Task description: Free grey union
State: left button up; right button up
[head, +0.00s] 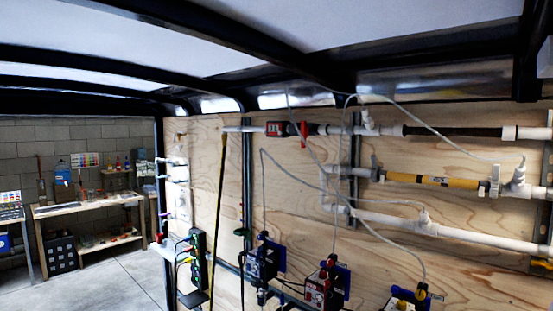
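A plywood wall carries several white pipe runs on the right side of the head view. A grey fitting (376,170) sits at the left end of a yellow cylinder (432,181) in the middle run; it may be the grey union, but I cannot tell for sure at this size. A white fitting (495,181) sits at the cylinder's right end. The upper pipe (345,130) has a red-handled valve (303,130) and a long black section (455,132). Neither of my grippers is in view.
Thin clear tubes (440,130) loop in front of the pipes. Pumps with blue mounts (335,278) sit low on the wall, and a power strip (194,270) hangs to their left. A workbench (90,205) stands far left beyond open concrete floor (110,272).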

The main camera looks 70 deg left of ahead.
aim_at(376, 168)
jog(key=u, duration=1.7)
jog(key=i, duration=1)
